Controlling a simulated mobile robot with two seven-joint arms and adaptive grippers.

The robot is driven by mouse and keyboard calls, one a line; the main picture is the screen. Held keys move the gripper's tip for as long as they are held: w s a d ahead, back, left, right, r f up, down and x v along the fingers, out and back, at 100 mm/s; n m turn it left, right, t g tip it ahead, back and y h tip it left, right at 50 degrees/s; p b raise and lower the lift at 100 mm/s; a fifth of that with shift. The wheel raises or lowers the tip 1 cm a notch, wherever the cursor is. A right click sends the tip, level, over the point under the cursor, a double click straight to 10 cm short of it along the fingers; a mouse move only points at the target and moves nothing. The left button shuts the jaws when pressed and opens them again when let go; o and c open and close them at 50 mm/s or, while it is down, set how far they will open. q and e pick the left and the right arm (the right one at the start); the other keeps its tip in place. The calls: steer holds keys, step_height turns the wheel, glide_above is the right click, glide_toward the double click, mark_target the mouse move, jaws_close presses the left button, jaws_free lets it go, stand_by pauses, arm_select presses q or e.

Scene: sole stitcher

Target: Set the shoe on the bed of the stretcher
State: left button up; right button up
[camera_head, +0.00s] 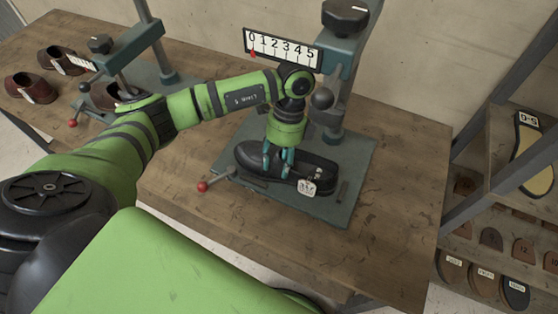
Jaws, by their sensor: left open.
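A black shoe (248,158) with a white tag at its near end lies on the grey-green bed (335,211) of the machine with the 0-to-5 scale. My left gripper (279,165) points down at the middle of this shoe. Its teal fingers are open and reach into or just above the shoe's opening; I cannot tell whether they touch it. The fingers hide part of the shoe's middle. My right gripper is not in view.
The machine's column (340,90) rises right behind the bed, and a red-knobbed lever (203,187) sticks out at its left. A second machine (140,45) stands at the left, near brown shoes (28,86). The table's right part is clear. A shelf (480,220) with soles stands beyond.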

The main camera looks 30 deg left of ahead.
arm_select(q)
steer(key=b+v, duration=0.1)
steer(key=v, duration=1)
steer(key=shift+w+r, duration=0.15)
steer(key=shift+r, duration=0.2)
